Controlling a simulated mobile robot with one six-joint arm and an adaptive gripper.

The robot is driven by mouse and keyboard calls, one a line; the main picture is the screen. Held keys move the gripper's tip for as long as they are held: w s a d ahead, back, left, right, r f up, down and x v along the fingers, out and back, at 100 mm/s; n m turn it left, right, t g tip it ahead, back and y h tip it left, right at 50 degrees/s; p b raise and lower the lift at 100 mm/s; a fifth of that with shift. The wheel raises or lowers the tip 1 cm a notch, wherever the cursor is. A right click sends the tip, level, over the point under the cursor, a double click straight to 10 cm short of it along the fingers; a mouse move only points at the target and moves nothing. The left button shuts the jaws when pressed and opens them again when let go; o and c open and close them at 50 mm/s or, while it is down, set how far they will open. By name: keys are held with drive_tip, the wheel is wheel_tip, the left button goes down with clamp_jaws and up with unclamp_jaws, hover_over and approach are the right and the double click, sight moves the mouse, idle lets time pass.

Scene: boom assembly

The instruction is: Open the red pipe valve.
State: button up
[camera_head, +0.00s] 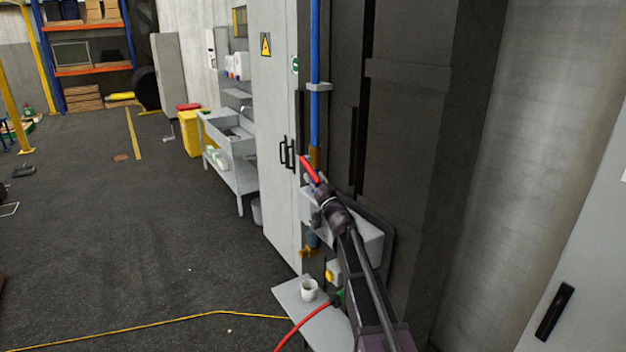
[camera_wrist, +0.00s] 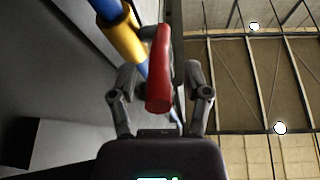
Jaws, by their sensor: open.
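The red valve handle (camera_head: 309,170) is on the blue vertical pipe (camera_head: 315,60) by the dark wall, just beyond the end of my arm. In the wrist view the red handle (camera_wrist: 160,75) stands between the two open fingers of my gripper (camera_wrist: 161,95), with a visible space on each side. A yellow-brown fitting (camera_wrist: 123,38) sits on the blue pipe behind the handle. In the head view my gripper (camera_head: 318,186) reaches the handle from below, and its fingers are too small there to make out.
A grey box-like shelf (camera_head: 368,240) is fixed to the wall beside my arm. A tall light cabinet (camera_head: 275,100) stands left of the pipe. The floor to the left is open.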

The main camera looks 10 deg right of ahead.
drive_tip(key=shift+a, duration=0.1)
drive_tip(key=shift+s+a+f+b, duration=0.1)
drive_tip(key=shift+a+f+b, duration=0.2)
drive_tip(key=shift+f, duration=0.15)
drive_tip(key=s+a+f+n+g+y+b, duration=0.25)
drive_tip(key=s+a+f+g+b, duration=0.2)
drive_tip(key=s+f+g, duration=0.45)
drive_tip(key=s+a+f+n+g+y+b, duration=0.1)
drive_tip(key=s+a+f+n+g+b, duration=0.3)
drive_tip(key=s+f, duration=0.85)
drive_tip(key=s+d+f+m+g+h+b, duration=0.2)
drive_tip(key=s+d+f+m+g+h, duration=0.2)
drive_tip(key=s+f, duration=0.5)
drive_tip(key=s+d+f+m+g+h+b, duration=0.3)
drive_tip(key=s+d+f+m+g+h, duration=0.1)
drive_tip(key=s+d+f+h, duration=0.3)
drive_tip(key=s+d+f, duration=0.1)
drive_tip(key=s+d, duration=0.1)
drive_tip(key=s, duration=0.1)
drive_tip(key=shift+f+m, duration=0.35)
